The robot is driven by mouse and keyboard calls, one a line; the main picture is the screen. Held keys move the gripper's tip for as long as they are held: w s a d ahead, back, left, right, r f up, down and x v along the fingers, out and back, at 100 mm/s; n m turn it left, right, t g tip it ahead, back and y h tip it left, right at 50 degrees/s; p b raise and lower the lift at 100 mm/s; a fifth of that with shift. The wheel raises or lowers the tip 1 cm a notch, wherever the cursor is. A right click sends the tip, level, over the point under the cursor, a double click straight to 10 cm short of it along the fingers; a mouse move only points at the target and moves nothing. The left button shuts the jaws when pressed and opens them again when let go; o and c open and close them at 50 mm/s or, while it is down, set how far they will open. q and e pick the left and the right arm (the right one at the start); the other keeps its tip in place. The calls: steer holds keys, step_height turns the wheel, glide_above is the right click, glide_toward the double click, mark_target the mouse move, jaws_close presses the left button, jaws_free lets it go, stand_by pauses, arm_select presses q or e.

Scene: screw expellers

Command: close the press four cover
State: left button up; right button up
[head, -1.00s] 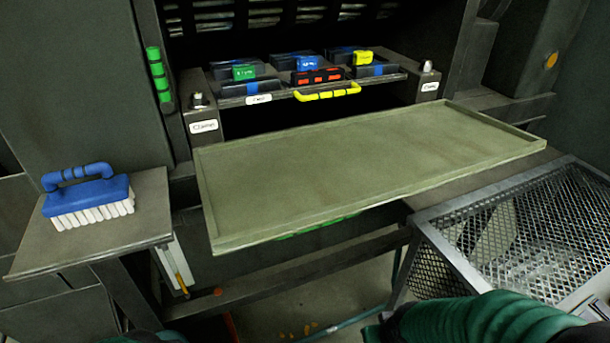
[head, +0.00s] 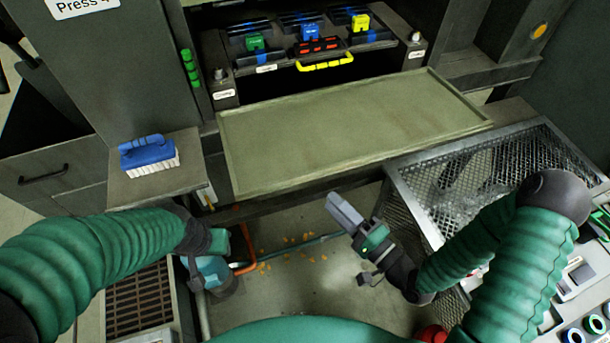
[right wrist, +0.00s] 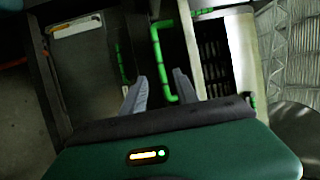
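A wide olive-grey panel with a raised rim (head: 350,135), which looks like the press cover, lies open and nearly level in front of the press. A label reading "Press" (head: 85,5), partly cut off, is on the upper left housing. My right gripper (head: 340,207) is below the panel's front edge, apart from it. In the right wrist view its two fingers (right wrist: 158,90) are spread and empty. A green handle (right wrist: 158,50) shows beyond them; I cannot tell what it belongs to. My left arm ends at the lower left (head: 205,240); its fingers are not clear.
The press opening holds dark blocks with coloured clips and a yellow handle (head: 325,65). A blue brush (head: 148,155) sits on a side shelf at left. A metal mesh basket (head: 480,185) stands at right. Orange bits (head: 290,240) and a hose lie on the floor.

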mark_target(306, 176)
steer(key=b+x, duration=0.4)
steer(key=x, duration=0.6)
steer(key=shift+w+d, duration=0.1)
steer(key=shift+w, duration=0.25)
steer(key=shift+w+a+r, duration=0.15)
steer(key=shift+a, duration=0.25)
steer(key=shift+c, duration=0.2)
steer(key=shift+d, duration=0.2)
steer(key=c, duration=0.7)
jaws_close()
steer(key=shift+f, duration=0.2)
